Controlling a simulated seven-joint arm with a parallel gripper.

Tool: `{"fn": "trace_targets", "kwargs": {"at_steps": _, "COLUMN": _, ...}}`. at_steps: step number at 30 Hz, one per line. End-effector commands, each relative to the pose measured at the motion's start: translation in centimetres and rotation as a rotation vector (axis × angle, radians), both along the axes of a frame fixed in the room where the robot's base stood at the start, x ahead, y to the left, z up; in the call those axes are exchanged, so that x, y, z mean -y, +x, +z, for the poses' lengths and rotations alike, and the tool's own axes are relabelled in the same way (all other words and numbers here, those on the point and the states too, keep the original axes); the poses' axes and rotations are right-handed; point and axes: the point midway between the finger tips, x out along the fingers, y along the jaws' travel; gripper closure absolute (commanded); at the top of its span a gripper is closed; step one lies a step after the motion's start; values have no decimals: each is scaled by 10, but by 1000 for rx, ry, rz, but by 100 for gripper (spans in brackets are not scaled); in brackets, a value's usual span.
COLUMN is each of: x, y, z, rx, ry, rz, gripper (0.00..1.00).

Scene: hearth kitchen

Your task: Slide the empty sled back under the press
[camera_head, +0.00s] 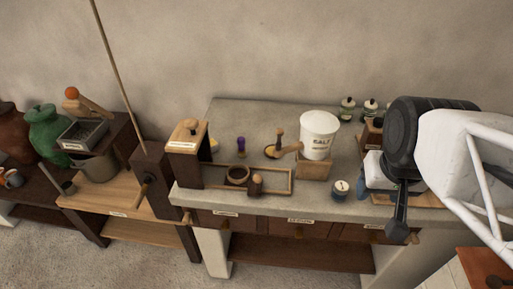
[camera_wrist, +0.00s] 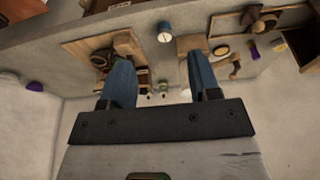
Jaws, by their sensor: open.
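The press (camera_head: 187,155) is a brown wooden box with a pale knobbed top at the counter's left end. A low wooden frame (camera_head: 278,193) runs right from its foot. What looks like the sled, with a dark-rimmed ring (camera_head: 237,175) and a round knob (camera_head: 256,184), lies in the frame, outside the press. The ring looks empty. My gripper (camera_head: 390,188) is over the counter's right part, well right of the sled. Its blue fingers (camera_wrist: 160,72) are apart, with nothing held between them.
A white salt crock (camera_head: 319,135) stands on a wooden block behind the frame's right end. A small blue jar (camera_head: 340,188) stands between the frame and my gripper. A purple bottle (camera_head: 241,146) and a yellow dish (camera_head: 271,152) stand behind the sled.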

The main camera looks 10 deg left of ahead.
Motion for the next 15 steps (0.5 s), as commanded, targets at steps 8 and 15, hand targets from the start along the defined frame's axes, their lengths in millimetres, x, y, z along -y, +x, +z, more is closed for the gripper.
{"fn": "trace_targets", "kwargs": {"at_steps": 8, "x": -13, "y": 49, "z": -31, "rx": 142, "ry": -7, "rz": 35, "gripper": 44}}
{"fn": "trace_targets", "kwargs": {"at_steps": 15, "x": -35, "y": 100, "z": -65, "rx": 321, "ry": 4, "rz": 84, "gripper": 44}}
